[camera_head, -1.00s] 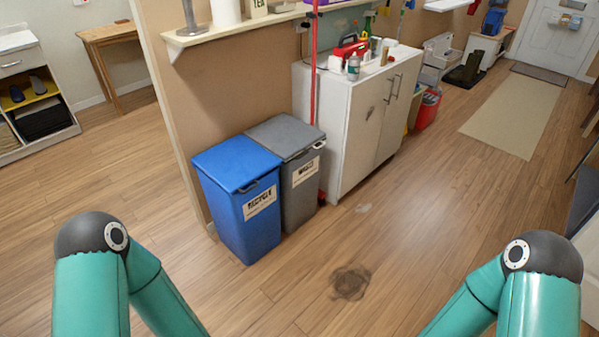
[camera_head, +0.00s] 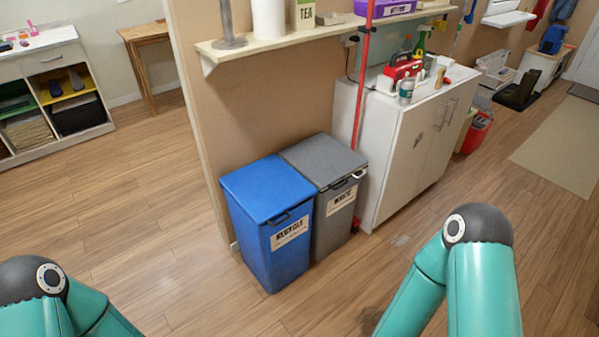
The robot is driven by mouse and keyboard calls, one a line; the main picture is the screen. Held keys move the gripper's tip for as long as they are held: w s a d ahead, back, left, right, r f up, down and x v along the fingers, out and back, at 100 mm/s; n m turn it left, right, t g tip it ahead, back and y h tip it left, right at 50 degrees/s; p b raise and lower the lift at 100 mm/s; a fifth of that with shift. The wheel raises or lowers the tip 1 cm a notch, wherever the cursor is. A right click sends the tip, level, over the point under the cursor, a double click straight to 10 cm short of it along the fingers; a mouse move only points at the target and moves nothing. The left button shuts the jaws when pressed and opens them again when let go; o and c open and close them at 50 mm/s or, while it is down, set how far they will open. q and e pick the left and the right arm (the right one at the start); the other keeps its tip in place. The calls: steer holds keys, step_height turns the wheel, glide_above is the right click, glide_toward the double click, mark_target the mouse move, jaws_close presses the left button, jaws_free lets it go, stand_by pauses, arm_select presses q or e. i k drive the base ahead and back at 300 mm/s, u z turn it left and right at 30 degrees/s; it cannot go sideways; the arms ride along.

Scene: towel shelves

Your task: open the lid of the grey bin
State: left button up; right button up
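The grey bin (camera_head: 333,222) stands on the wooden floor, against the tan wall, in the middle of the head view. Its grey lid (camera_head: 322,158) looks shut, with a dark handle at its front edge. A white label (camera_head: 341,201) is on its front. Teal links of both my arms show at the bottom left and bottom right, but neither gripper is in the picture. Nothing of mine touches the bin in this view.
A blue recycle bin (camera_head: 276,252) stands close against the grey bin's left side. A white cabinet (camera_head: 391,160) with a red pole (camera_head: 361,90) in front stands to the right. A wall shelf (camera_head: 281,43) hangs above the bins. The floor before them is clear.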

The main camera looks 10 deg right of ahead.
mark_target(322, 159)
steer(key=u, duration=0.05)
steer(key=i, duration=0.95)
steer(key=z, duration=0.35)
